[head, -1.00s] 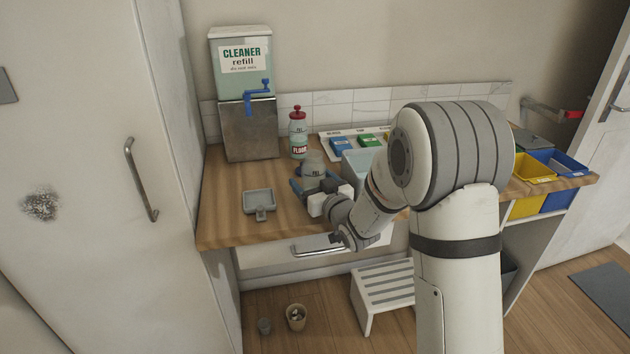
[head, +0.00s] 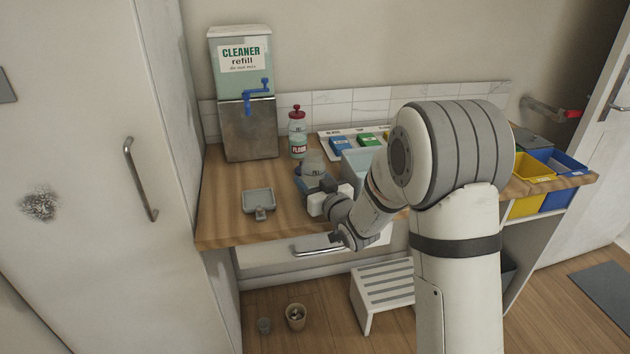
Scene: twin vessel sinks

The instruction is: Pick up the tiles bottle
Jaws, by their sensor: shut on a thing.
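A pale grey translucent bottle (head: 313,163) stands on the wooden counter, left of the middle of the head view. No tiles label can be read on it, as its lower part is hidden behind my gripper. My gripper (head: 314,184) is at the bottle's lower body and shut on it. The bottle looks upright. I cannot tell whether its base touches the counter. A bottle with a red cap and a FLOOR label (head: 298,134) stands apart behind it, a little to the left.
A cleaner refill dispenser (head: 242,95) with a blue tap stands at the back left. A small grey tray (head: 259,201) lies left of my gripper. A pale box (head: 359,162) is close on the right. Yellow (head: 529,167) and blue bins stand at the far right.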

